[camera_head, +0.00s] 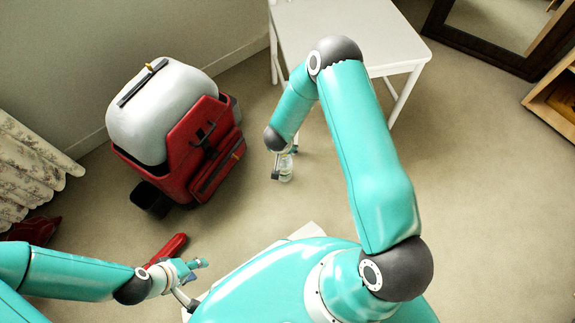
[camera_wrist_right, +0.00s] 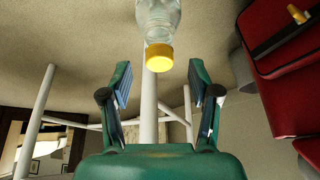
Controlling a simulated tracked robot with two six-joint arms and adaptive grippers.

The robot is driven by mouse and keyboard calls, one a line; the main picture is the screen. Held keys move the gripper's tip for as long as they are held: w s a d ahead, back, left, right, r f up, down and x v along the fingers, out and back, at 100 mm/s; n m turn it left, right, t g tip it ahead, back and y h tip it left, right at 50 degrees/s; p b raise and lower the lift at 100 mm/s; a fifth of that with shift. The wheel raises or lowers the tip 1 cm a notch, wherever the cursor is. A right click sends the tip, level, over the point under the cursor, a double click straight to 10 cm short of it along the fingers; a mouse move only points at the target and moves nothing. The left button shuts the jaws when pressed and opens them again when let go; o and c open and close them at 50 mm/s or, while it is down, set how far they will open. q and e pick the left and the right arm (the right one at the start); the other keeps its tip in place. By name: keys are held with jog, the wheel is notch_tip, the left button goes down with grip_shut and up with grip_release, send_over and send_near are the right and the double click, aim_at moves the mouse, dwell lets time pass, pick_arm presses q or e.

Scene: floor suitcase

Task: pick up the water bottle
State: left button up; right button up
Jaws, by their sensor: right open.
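The clear water bottle (camera_head: 286,168) stands on the carpet between the red suitcase and the white table. In the right wrist view the bottle (camera_wrist_right: 158,18) hangs in from the top edge, its yellow cap (camera_wrist_right: 159,57) toward the gripper. My right gripper (camera_wrist_right: 159,75) is open, with one finger on either side of the line to the cap; I cannot tell whether it touches.
A red suitcase (camera_head: 190,140) with a pale grey rounded load (camera_head: 155,110) stands left of the bottle. A white table (camera_head: 370,30) is behind, legs near the bottle. A red object (camera_head: 165,250) lies near my left gripper.

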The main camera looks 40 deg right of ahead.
jog(key=b+x, duration=0.1)
jog(key=x, duration=0.2)
jog(key=shift+f, duration=0.15)
grip_shut()
